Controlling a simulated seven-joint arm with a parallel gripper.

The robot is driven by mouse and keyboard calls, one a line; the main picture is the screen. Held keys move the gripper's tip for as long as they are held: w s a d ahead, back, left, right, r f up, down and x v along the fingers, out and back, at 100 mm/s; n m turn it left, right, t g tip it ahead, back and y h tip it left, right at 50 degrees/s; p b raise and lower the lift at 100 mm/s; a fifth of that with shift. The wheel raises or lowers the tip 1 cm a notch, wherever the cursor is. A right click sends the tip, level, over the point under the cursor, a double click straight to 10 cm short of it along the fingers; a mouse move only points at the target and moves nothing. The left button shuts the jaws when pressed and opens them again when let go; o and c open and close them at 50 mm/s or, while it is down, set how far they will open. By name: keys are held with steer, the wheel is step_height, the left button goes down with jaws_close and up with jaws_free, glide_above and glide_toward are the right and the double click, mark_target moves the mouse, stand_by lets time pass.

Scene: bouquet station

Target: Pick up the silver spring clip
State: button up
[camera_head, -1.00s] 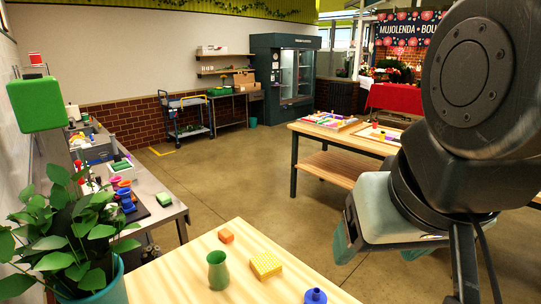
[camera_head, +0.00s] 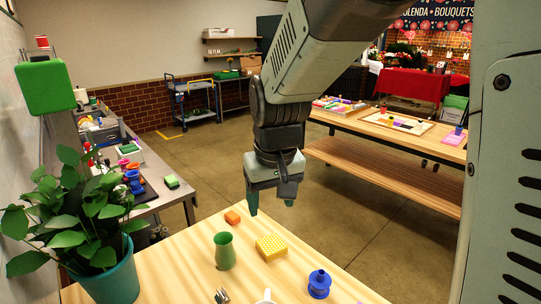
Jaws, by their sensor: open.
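A small silvery metal piece (camera_head: 221,296), likely the silver spring clip, lies on the wooden table at the bottom edge of the view, partly cut off. My gripper (camera_head: 270,204) hangs pointing down above the far part of the wooden table, behind the yellow block. It is open, with nothing seen between its fingers. The gripper is well apart from the silvery piece, farther back and to the right.
A white item (camera_head: 266,297) is cut off at the bottom. A potted plant (camera_head: 115,280) stands at left.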

steer(key=w+a+f+n+g, duration=0.1)
steer(key=w+a+f, duration=0.1)
steer(key=a+f, duration=0.3)
steer(key=w+a+f+n+g, duration=0.1)
steer(key=a+f, duration=0.3)
steer(key=f, duration=0.4)
steer(key=n, duration=0.1)
glide_above(221, 290)
steer(key=shift+h, duration=0.3)
step_height(221, 290, down, 14)
steer(key=shift+d+f, duration=0.1)
steer(key=shift+d, duration=0.05)
steer(key=shift+f, duration=3.1)
steer(key=shift+c, duration=0.5)
steer(key=c, duration=1)
steer(key=shift+r, duration=0.1)
